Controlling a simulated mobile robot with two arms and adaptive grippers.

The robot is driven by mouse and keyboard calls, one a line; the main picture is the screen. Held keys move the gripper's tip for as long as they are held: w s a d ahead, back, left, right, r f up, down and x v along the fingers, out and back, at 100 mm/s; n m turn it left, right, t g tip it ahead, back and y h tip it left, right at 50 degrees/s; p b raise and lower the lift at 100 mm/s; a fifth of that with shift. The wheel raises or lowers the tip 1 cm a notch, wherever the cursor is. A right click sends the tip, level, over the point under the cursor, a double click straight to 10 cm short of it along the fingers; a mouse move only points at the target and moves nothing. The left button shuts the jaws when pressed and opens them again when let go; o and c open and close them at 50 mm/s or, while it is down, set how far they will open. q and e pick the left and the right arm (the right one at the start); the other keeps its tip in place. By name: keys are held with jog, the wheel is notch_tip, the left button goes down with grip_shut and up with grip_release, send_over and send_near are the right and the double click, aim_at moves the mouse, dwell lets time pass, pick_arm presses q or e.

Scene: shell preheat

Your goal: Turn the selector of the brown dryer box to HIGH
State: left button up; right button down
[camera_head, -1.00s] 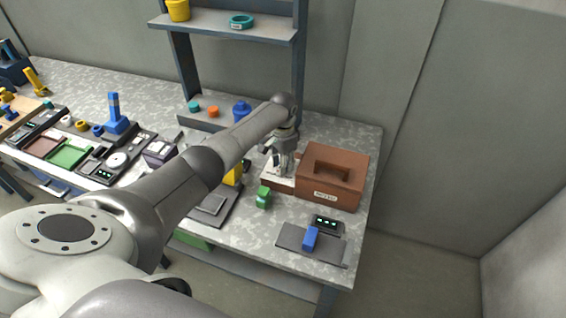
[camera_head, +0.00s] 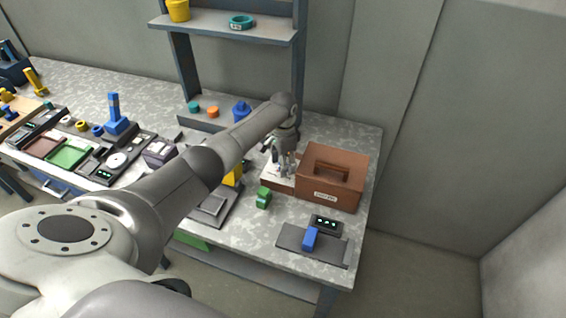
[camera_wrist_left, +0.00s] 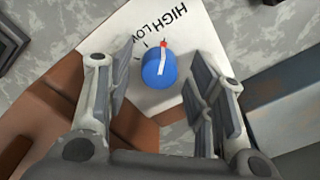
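The brown dryer box (camera_head: 330,178) stands at the right end of the table, with a pale panel at its left side. In the left wrist view the panel (camera_wrist_left: 185,35) carries a round blue selector (camera_wrist_left: 158,70) with a white pointer and red tip. HIGH and LOW are printed beside it; the tip points toward the gap between the two words. My left gripper (camera_head: 284,172) is over this panel, pointing down. In the wrist view the left gripper (camera_wrist_left: 155,95) is open, its fingers on either side of the selector with visible gaps. My right gripper is not seen.
A green block (camera_head: 264,197) stands in front of the panel. A blue-handled device (camera_head: 310,238) with a small display lies near the table's front right. A shelf (camera_head: 225,30) rises behind. My left arm hides part of the table middle.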

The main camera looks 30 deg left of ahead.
pick_arm(q)
notch_tip(320, 180, up, 12)
dwell(0.7)
jog(key=shift+s+f, duration=0.1)
dwell(0.4)
